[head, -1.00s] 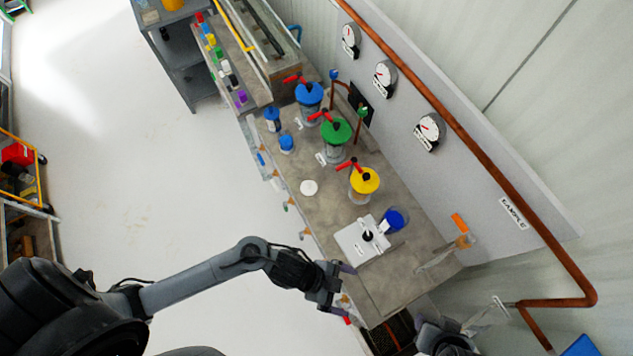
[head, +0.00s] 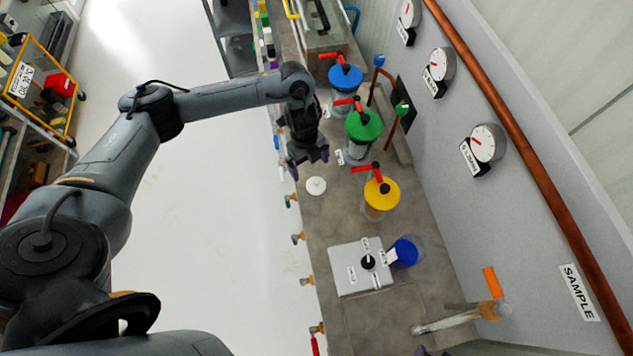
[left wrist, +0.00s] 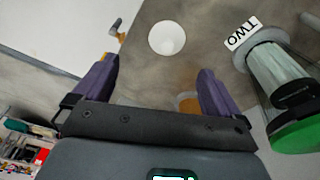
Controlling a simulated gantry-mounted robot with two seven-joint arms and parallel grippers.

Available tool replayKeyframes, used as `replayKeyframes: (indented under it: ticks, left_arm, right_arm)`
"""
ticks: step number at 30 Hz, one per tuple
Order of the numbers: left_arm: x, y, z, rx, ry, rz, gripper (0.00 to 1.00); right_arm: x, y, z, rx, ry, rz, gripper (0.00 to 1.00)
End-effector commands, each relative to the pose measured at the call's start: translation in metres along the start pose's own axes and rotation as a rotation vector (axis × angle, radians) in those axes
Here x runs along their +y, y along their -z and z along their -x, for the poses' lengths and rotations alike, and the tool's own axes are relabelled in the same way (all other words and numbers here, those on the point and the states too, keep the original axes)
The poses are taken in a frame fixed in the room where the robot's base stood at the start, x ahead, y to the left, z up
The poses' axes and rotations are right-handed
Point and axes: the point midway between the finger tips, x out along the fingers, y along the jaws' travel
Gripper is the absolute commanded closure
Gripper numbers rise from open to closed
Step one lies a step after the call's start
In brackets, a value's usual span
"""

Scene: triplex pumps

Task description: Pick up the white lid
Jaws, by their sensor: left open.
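The white lid (head: 316,186) lies flat on the grey bench top near its left edge, to the left of the yellow-topped pump. It also shows as a white disc in the left wrist view (left wrist: 167,38). My left gripper (head: 310,158) is open and empty, just above the lid in the head picture. In the left wrist view the lid lies beyond the gap between my two purple fingers (left wrist: 158,70), apart from them. A small purple piece at the bottom edge of the head view seems to be a fingertip of my right gripper (head: 422,350); the rest is hidden.
Pumps with blue (head: 346,77), green (head: 363,125) and yellow (head: 382,192) tops stand on the bench with red handles. A grey box with a black knob (head: 347,270) and a blue-capped jar (head: 405,252) stand nearer. Gauges hang on the right wall.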

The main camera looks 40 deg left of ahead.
Motion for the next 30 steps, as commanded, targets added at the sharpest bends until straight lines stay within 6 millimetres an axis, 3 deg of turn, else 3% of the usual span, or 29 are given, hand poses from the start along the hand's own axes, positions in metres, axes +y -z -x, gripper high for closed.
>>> replayKeyframes:
  ticks: [8,30]
  left_arm:
    - [-0.007,0.001,-0.025,0.0,0.015,-0.002,0.02]
    - [-0.01,-0.001,-0.099,-0.001,0.016,-0.004,0.02]
  right_arm:
    - [-0.001,-0.003,-0.013,0.004,0.001,-0.002,0.55]
    - [0.003,-0.004,-0.018,0.005,-0.009,0.008,0.55]
